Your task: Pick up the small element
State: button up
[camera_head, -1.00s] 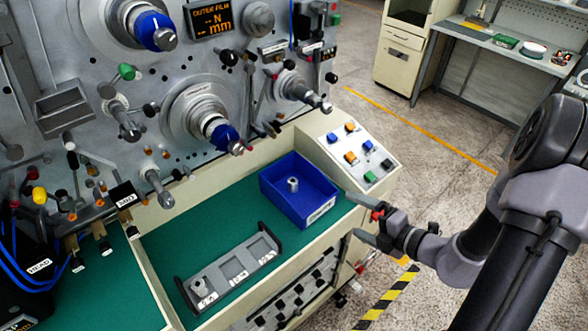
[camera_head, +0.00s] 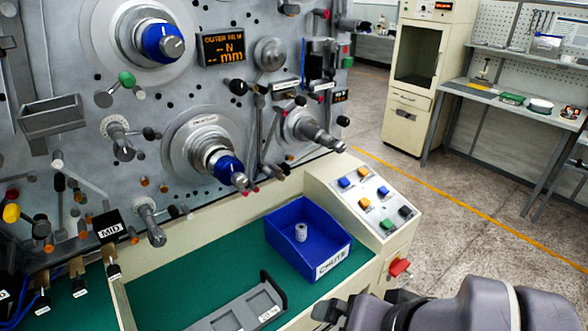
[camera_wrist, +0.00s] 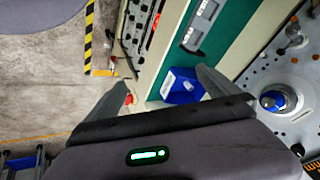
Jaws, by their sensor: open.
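The small element (camera_head: 300,232) is a pale grey spool-like cylinder with a dark hole in its top. It stands upright inside the blue bin (camera_head: 335,258) labelled CHUTE, on the green worktop. My gripper (camera_head: 333,310) is at the bottom of the head view, in front of and to the right of the bin, apart from it. In the wrist view my gripper (camera_wrist: 160,66) has its two fingers spread with nothing between them.
A grey slotted tray (camera_head: 240,312) lies left of the bin. A button panel (camera_head: 368,200) and a red switch (camera_head: 399,267) are at the right. The machine face with spindles (camera_head: 215,165) rises behind. A cabinet (camera_head: 412,90) and bench stand across the open floor.

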aim_at(300, 229)
jog(key=i+l+u, duration=0.1)
jog(key=i+u, duration=0.15)
jog(key=u, duration=0.15)
jog(key=i+l+u, duration=0.15)
jog(key=u, duration=0.2)
jog(key=i+l+u, duration=0.2)
jog(key=u, duration=0.2)
jog(key=i+l, duration=0.05)
